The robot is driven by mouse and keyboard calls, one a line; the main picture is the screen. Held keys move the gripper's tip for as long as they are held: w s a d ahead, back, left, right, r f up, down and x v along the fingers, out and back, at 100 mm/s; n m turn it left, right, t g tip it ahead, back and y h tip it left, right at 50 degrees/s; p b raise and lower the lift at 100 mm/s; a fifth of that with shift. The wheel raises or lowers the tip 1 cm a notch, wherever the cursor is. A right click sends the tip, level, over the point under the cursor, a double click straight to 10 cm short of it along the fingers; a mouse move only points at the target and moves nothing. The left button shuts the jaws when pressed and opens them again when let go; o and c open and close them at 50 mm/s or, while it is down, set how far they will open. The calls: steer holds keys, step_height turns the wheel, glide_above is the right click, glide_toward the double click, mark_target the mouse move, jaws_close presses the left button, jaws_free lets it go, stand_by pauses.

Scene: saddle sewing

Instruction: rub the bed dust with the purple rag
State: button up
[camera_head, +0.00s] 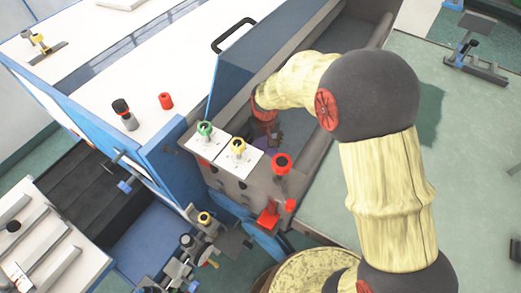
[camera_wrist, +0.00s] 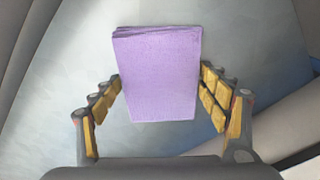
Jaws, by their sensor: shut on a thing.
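The purple rag (camera_wrist: 157,75) is a folded, flat block in the wrist view. My gripper (camera_wrist: 160,88) has its yellow-padded fingers on both sides of the rag and is shut on it. Behind the rag is a pale blue-grey surface (camera_wrist: 62,70) with faint light smudges; I cannot tell for sure which are dust. In the head view my arm reaches down into the grey bed (camera_head: 310,165) of the machine. My gripper there (camera_head: 268,132) is small, dark and partly hidden by my arm, and the rag is hard to make out. Contact with the bed cannot be told.
A blue-edged splash panel (camera_head: 240,65) with a black handle stands left of my arm. The bed's grey side wall (camera_head: 345,75) runs along the right. Open green floor (camera_head: 475,140) lies beyond.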

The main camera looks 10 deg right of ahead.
steer(key=shift+w+d+f, duration=0.15)
steer(key=shift+w+d, duration=1.15)
steer(key=shift+w, duration=0.25)
steer(key=shift+o, duration=0.4)
steer(key=shift+w+d, duration=0.65)
steer(key=shift+w, duration=0.2)
steer(key=shift+w+d, duration=0.1)
steer(key=shift+w, duration=0.15)
steer(key=shift+c, duration=1.4)
steer(key=shift+w+d, duration=1)
steer(key=shift+w, duration=0.25)
steer(key=shift+s+a, duration=0.1)
steer(key=shift+s+a+p, duration=0.15)
steer(key=shift+s+a, duration=0.45)
steer(key=shift+s, duration=0.2)
steer(key=shift+s+a+p, duration=0.15)
steer(key=shift+s+a, duration=0.45)
steer(key=shift+s, duration=0.2)
steer(key=shift+s+a+f+p, duration=0.1)
steer(key=shift+s+a+p, duration=0.05)
steer(key=shift+s+a, duration=1.2)
steer(key=shift+s+a+r+p, duration=0.15)
steer(key=shift+s+a, duration=0.75)
steer(key=shift+s, duration=0.7)
steer(key=shift+s+a+f+p, duration=0.15)
steer(key=shift+s+a, duration=1)
steer(key=shift+s, duration=0.35)
